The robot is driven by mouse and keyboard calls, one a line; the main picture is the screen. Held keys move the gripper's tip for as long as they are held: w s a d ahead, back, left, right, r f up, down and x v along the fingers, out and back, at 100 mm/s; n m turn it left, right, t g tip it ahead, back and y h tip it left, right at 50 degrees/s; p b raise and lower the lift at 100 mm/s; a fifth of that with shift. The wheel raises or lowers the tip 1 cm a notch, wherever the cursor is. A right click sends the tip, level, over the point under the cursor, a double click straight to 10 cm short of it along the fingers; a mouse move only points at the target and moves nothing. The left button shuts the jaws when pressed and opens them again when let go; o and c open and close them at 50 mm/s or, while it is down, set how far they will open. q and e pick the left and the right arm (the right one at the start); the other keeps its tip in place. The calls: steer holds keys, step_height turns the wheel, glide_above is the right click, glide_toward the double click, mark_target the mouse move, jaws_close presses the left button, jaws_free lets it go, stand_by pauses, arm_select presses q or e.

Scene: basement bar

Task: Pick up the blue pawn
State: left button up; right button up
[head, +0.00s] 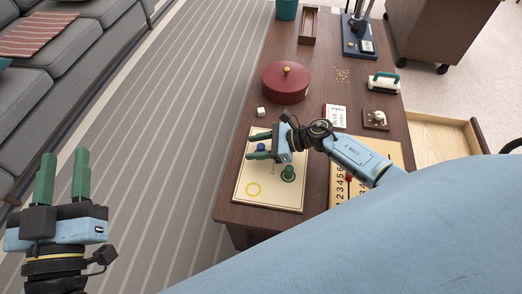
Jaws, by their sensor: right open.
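The blue pawn (261,147) is on the cream game board (242,172), near the board's left edge. A green pawn (289,173) stands on the same board, to its lower right. My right gripper (252,145) is open, its green fingers pointing left above the board. In the head view the blue pawn shows in the gap between the two fingers. I cannot tell from this view whether the fingers are at the pawn's height. My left gripper (65,154) is open and empty, off to the left over the striped floor.
A white die (261,112) and a red lidded box (285,85) lie beyond the board. A number board (394,154) is partly under my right arm. A card (336,113) and a brush (383,83) are farther right. An open drawer (445,138) juts out on the right.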

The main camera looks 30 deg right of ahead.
steer(key=shift+w+a, duration=0.1)
steer(key=shift+a, duration=0.05)
jaws_close()
steer(key=shift+r, duration=0.1)
stand_by(0.4)
